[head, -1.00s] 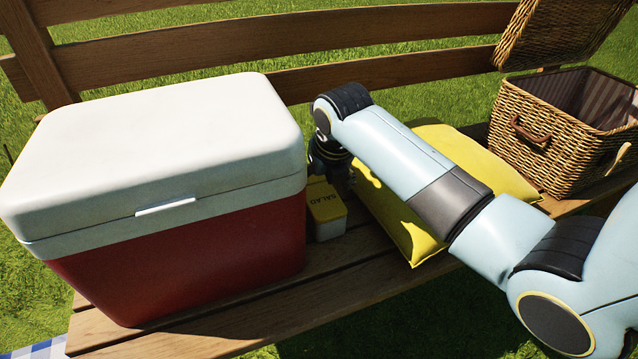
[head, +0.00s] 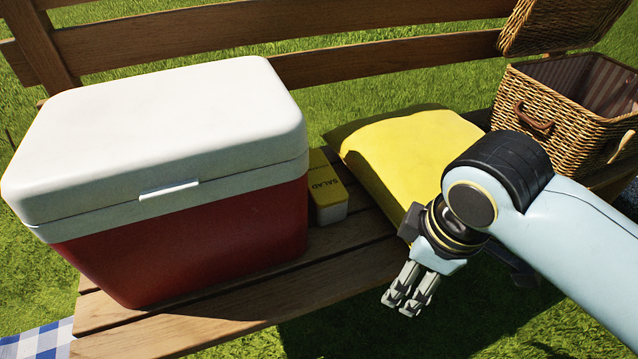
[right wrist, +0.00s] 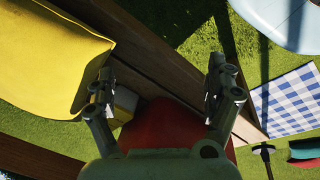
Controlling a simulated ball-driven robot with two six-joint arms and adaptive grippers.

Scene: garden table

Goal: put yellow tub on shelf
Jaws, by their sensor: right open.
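The yellow tub (head: 328,190), with a yellow lid marked SALAD and a pale body, stands on the wooden bench between the red cooler and the yellow cushion. Its pale body also shows in the right wrist view (right wrist: 125,103), partly hidden behind a finger. My right gripper (head: 402,302) is open and empty, in front of the bench's front edge, to the right of and nearer than the tub. In the right wrist view my right gripper (right wrist: 160,90) has its fingers spread apart with nothing between them. My left gripper is not in view. I cannot make out a shelf.
A red cooler (head: 190,235) with a white lid stands left of the tub. A yellow cushion (head: 400,150) lies to the tub's right. An open wicker basket (head: 545,125) stands farther right. The bench slats (head: 330,270) in front of the tub are bare. A blue checked cloth (head: 40,342) shows lower left.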

